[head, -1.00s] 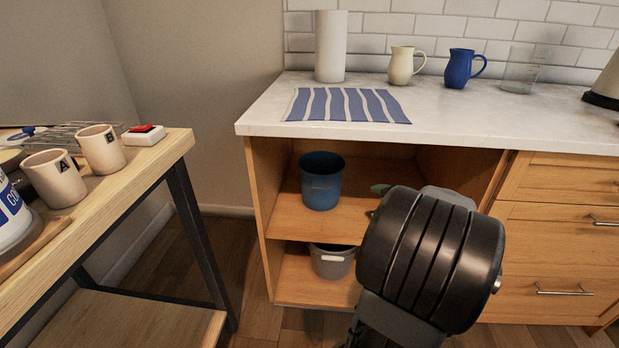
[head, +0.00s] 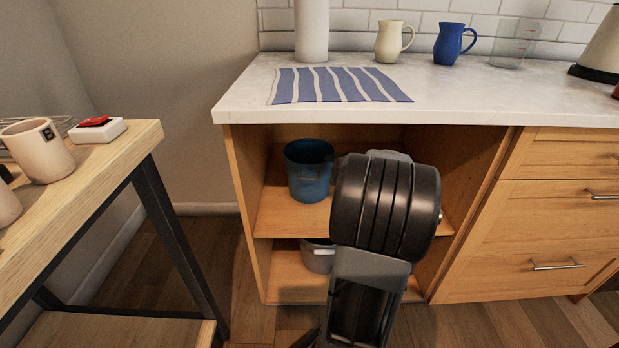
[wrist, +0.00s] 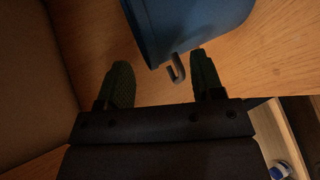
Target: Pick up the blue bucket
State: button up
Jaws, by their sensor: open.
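The blue bucket (head: 308,168) stands upright on the upper shelf of the open cabinet, in its left part. In the wrist view the bucket (wrist: 185,25) fills the top middle, and a small grey hook-shaped handle piece (wrist: 177,68) hangs from its side. In the head view my arm hides the gripper and covers the shelf right of the bucket.
A grey bucket (head: 318,256) stands on the lower shelf, partly behind my arm. The countertop (head: 240,90) overhangs the cabinet, and its left side wall (head: 243,210) is close to the bucket. A wooden table (head: 110,165) with mugs stands at the left.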

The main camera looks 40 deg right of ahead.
aim_at(323, 166)
jog(key=b+x, duration=0.2)
jog(key=x, duration=0.1)
jog(key=shift+w+f, duration=0.2)
jog(key=shift+w, duration=0.05)
jog(key=shift+w+d+f, duration=0.1)
jog(key=shift+w+f, duration=0.05)
jog(key=shift+w, duration=0.55)
grip_shut()
